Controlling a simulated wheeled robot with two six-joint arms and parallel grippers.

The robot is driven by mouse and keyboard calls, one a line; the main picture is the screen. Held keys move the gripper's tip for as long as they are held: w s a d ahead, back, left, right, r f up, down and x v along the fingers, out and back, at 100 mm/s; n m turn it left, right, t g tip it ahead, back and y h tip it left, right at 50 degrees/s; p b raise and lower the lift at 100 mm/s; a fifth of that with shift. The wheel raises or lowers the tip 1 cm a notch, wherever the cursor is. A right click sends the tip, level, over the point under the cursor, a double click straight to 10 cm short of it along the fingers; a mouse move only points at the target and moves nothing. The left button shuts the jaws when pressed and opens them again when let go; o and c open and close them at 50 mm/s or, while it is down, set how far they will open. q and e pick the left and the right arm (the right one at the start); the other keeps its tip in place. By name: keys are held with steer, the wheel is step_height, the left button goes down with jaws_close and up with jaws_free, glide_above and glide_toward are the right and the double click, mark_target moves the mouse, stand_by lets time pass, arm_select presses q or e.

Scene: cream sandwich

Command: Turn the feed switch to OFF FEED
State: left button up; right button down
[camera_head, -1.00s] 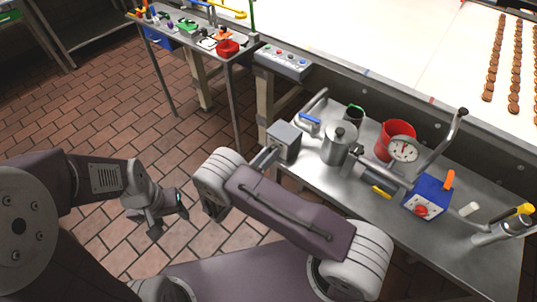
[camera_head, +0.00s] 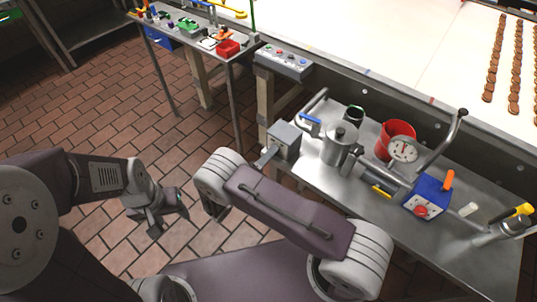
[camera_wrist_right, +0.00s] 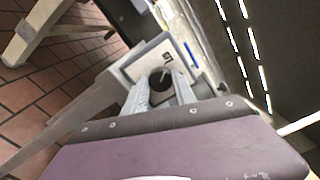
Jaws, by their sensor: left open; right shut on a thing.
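The feed switch is a grey box (camera_head: 283,140) at the near left corner of the steel table. In the right wrist view its pale face (camera_wrist_right: 148,62) carries a round black knob (camera_wrist_right: 161,77) with a light pointer line. My right gripper (camera_head: 269,155) reaches the switch face. In the right wrist view its two fingers lie on either side of the knob, shut on it. The label is too small to read. My left gripper (camera_head: 165,212) is open and empty above the tiled floor, well away from the switch.
The steel table (camera_head: 330,185) also holds a metal pot (camera_head: 340,145), a red bucket (camera_head: 393,135), a dial gauge (camera_head: 404,150) and a blue box (camera_head: 427,195). A button panel (camera_head: 284,62) is mounted beyond the switch. The floor at left is open.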

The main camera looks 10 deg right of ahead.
steer(key=shift+d, duration=0.15)
steer(key=c, duration=1.4)
jaws_free()
steer(key=o, duration=0.4)
steer(key=shift+d, duration=0.1)
